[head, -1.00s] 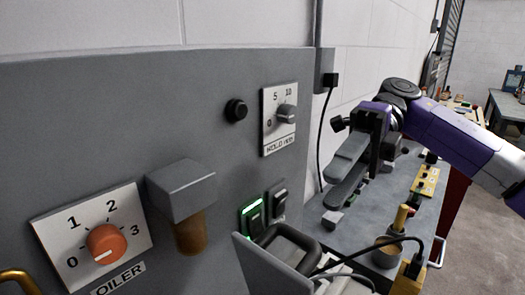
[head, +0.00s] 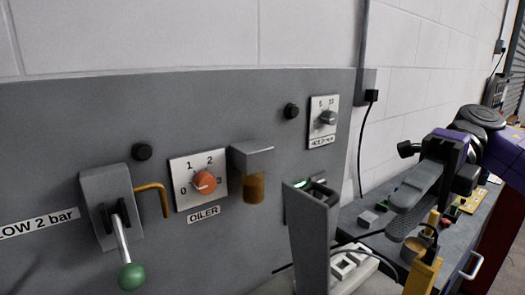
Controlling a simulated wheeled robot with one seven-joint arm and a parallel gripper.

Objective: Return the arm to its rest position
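My arm comes in from the right edge with its purple wrist. My gripper (head: 402,217) hangs above the grey bench on the right side of the head view. Its two grey fingers point to the lower left. They look apart, with the dark ribbed inner face of the lower finger showing, and I see nothing held between them. The fingers overlap the bench in the picture, so their height above it is hard to judge.
A grey panel (head: 60,120) fills the left, with a green-knobbed lever (head: 131,276), an orange oiler dial (head: 204,183) and a hold dial (head: 326,118). The grey bench (head: 455,235) carries a yellow tool (head: 424,275), a tan cup (head: 413,250) and cables close to my gripper.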

